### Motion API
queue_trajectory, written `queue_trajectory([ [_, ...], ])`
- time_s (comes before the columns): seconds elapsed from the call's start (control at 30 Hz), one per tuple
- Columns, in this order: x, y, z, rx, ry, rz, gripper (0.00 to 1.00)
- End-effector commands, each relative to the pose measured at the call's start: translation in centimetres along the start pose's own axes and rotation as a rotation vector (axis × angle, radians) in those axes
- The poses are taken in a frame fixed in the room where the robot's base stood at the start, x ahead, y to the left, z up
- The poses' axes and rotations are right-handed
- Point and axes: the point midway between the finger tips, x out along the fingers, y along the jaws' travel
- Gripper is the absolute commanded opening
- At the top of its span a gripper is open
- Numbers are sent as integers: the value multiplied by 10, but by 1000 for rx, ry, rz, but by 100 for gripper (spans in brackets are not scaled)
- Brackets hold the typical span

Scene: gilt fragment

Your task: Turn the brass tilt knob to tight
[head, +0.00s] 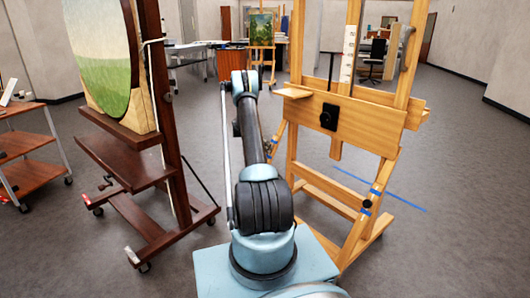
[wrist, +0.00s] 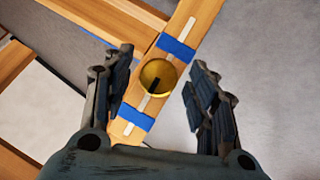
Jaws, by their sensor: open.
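The brass tilt knob (wrist: 157,77) shows in the wrist view as a round golden disc with a short black mark on its face. It sits on a light wooden easel leg, on a pale strip between two blue bands (wrist: 177,48). My gripper (wrist: 161,62) is open, with one dark finger on each side of the knob and visible gaps between. I cannot tell how deep the fingers reach. In the head view my arm hides the gripper. The light wooden easel (head: 350,125) stands at the right, with blue bands on both front legs.
A dark wooden easel (head: 180,120) holding a painting (head: 100,50) stands close at left, beside a wheeled cart (head: 25,145). Grey floor is clear at far right.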

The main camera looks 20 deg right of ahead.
Motion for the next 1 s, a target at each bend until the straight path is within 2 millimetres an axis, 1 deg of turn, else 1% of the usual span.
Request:
queue_trajectory([
  [0.17,-27,0,0,-2,0,0,53],
  [0.4,-74,0,1,-2,0,0,53],
  [0.53,-93,0,1,-1,0,0,53],
  [0.6,-101,0,1,0,0,1,53],
  [0.73,-110,0,1,0,0,1,53],
  [1.0,-113,0,1,0,0,1,53],
])
